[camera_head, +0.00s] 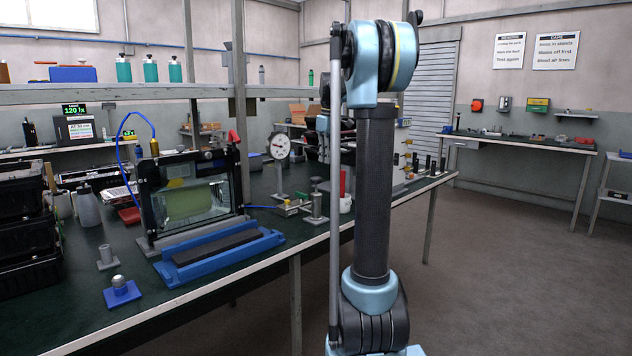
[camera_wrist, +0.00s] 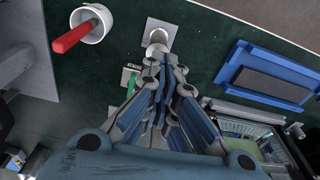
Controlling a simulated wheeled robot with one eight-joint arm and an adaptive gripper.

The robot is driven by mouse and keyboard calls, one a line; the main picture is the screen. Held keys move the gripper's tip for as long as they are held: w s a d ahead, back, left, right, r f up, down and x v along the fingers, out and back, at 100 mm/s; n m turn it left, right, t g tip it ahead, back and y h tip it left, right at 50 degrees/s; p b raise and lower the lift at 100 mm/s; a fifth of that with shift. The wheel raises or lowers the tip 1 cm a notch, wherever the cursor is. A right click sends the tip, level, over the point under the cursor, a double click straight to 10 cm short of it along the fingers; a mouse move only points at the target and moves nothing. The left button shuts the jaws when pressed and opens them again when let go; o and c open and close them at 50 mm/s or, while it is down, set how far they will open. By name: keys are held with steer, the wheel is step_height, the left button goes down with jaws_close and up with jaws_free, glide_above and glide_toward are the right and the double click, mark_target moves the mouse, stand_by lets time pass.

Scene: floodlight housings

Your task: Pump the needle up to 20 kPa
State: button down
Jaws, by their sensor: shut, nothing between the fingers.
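A round white dial gauge (camera_head: 280,146) stands on a post on the bench; its dark needle is too small to read. To its right is a small grey hand pump (camera_head: 316,207) with a round knob on top, upright on a square base. In the wrist view the pump (camera_wrist: 157,36) lies just beyond my fingertips. My gripper (camera_wrist: 163,72) is shut and empty, with its fingers together pointing toward the pump. Whether they touch the knob cannot be told. In the head view my arm hides much of the area right of the pump.
A glass-fronted tank (camera_head: 192,202) stands left of the pump, with a blue tray (camera_head: 222,252) before it. A small fitting (camera_head: 288,209) with a blue hose lies between tank and pump. A white cup (camera_wrist: 98,32) holds a red-handled thing (camera_wrist: 72,38) near the pump.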

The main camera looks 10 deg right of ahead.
mark_target(317, 177)
steer(key=shift+s+d+r, duration=0.1)
steer(key=shift+r, duration=1.4)
steer(key=w+a+f, duration=0.2)
steer(key=shift+w+a, duration=0.1)
steer(key=shift+w, duration=0.2)
steer(key=shift+w+a+f, duration=0.15)
steer(key=shift+f, duration=1.55)
steer(key=shift+w+a+f, duration=0.1)
steer(key=shift+f, duration=1.6)
steer(key=shift+f, duration=0.1)
